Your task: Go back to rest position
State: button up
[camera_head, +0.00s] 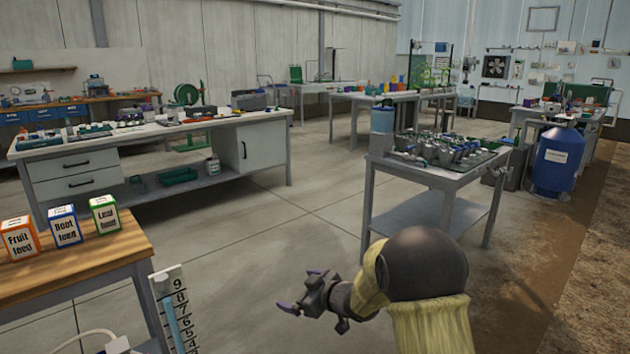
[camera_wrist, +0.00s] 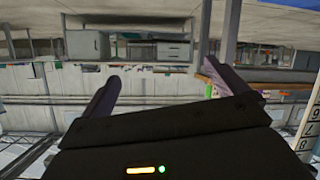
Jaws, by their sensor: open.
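My gripper (camera_head: 302,291) is at the lower middle of the head view, in front of my dark, rounded arm link and pale yellow sleeve. It points to the left over the open floor. Its two purple-tipped fingers are spread apart with nothing between them. In the wrist view the two fingers of my gripper (camera_wrist: 158,92) stand apart at left and right, and the room appears upside down behind them. My gripper touches nothing that I can see.
A wooden table (camera_head: 100,262) with Fruit, Root and Leaf feed boxes stands at the left. A numbered level gauge (camera_head: 176,312) is left of my gripper. A metal cart (camera_head: 425,172) with fittings and a blue tank (camera_head: 558,160) stand right. The middle floor (camera_head: 270,230) is clear.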

jog(key=s+d+m+h, duration=0.75)
jog(key=s+d, duration=0.25)
jog(key=d, duration=0.4)
jog(key=s+d+f+m+g+h+p, duration=0.1)
jog(key=s+d+m+g, duration=0.15)
jog(key=s, duration=0.85)
jog(key=s+d+m+g+h, duration=0.1)
jog(key=s+d+m+g, duration=0.2)
jog(key=s, duration=0.7)
notch_tip(320, 180, up, 38)
jog(key=n+g+p, duration=0.1)
jog(key=p, duration=3.7)
jog(key=shift+a+f, duration=0.15)
jog(key=shift+a, duration=0.1)
jog(key=shift+w, duration=0.1)
